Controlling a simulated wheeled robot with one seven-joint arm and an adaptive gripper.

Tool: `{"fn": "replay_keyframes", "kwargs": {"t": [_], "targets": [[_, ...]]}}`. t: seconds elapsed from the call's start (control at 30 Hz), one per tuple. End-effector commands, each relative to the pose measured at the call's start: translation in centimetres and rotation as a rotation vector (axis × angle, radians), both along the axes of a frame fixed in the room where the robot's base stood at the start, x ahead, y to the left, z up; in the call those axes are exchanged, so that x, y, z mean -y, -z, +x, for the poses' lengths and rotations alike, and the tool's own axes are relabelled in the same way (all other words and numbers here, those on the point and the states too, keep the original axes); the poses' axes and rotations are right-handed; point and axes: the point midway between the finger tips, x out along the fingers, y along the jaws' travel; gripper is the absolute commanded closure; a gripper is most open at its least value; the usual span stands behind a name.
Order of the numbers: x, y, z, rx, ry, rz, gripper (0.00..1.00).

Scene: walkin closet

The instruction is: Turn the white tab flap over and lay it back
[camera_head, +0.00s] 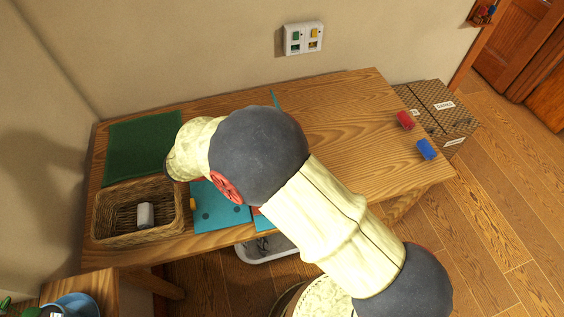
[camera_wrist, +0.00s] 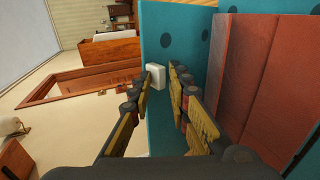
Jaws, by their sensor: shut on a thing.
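The white tab (camera_wrist: 155,76) shows in the wrist view between my fingertips, against a teal panel (camera_wrist: 178,42) with dark round spots. My gripper (camera_wrist: 163,79) is shut on the tab. The right finger lies close along the teal panel. In the head view my arm hides the gripper and the tab. Teal surface (camera_head: 218,212) shows on the wooden table below my arm, and a thin teal edge (camera_head: 275,98) shows above it. I cannot tell how the flap is tilted.
A wicker basket (camera_head: 108,215) with a grey-white block (camera_head: 146,214) stands at left, below a green mat (camera_head: 140,142). Red (camera_head: 405,119) and blue (camera_head: 426,149) blocks lie at the table's right. A red panel (camera_wrist: 285,75) stands right of my fingers. The table's right middle (camera_head: 350,125) is clear.

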Motion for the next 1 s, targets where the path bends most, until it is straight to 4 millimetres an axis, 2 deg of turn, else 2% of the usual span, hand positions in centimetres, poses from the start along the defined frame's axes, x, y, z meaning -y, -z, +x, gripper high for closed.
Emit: {"fn": "replay_keyframes", "kwargs": {"t": [0.03,0.37,0.4,0.43,0.53,1.0], "targets": [[0.71,2.29,-0.43,-0.030,0.003,0.004,1.00],[0.73,2.32,-0.44,-0.030,0.004,0.004,1.00],[0.72,2.31,-0.43,-0.030,0.004,0.004,0.71],[0.70,2.32,-0.42,-0.030,0.004,0.005,0.71],[0.62,2.24,-0.39,-0.028,0.002,0.005,0.60],[0.39,1.95,-0.29,-0.024,-0.002,0.009,0.66]]}}
